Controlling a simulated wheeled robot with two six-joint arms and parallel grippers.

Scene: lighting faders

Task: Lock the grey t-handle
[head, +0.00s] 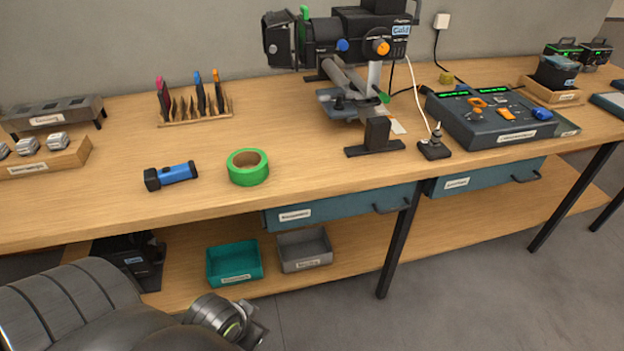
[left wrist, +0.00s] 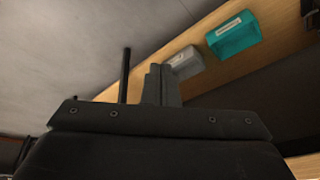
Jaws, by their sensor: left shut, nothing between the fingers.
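A black stage light (head: 345,35) stands on a stand at the back of the bench, with an orange knob (head: 381,47), a blue knob (head: 342,45) and green parts. Below it is a yoke and clamp with a pale grey upright piece (head: 374,76) and a small dark knob (head: 339,103). I cannot tell for sure which part is the grey t-handle, or whether it is locked. My left gripper (head: 258,338) is low in front of the bench, far from the light. In the left wrist view its fingers (left wrist: 162,84) are together and empty. My right gripper is out of view.
On the bench are green tape (head: 247,176), a blue flashlight (head: 171,175), a tool rack (head: 195,117) and a control console (head: 500,117). A teal bin (head: 234,263) and a grey bin (head: 305,249) sit on the lower shelf. Bare bench lies before the light.

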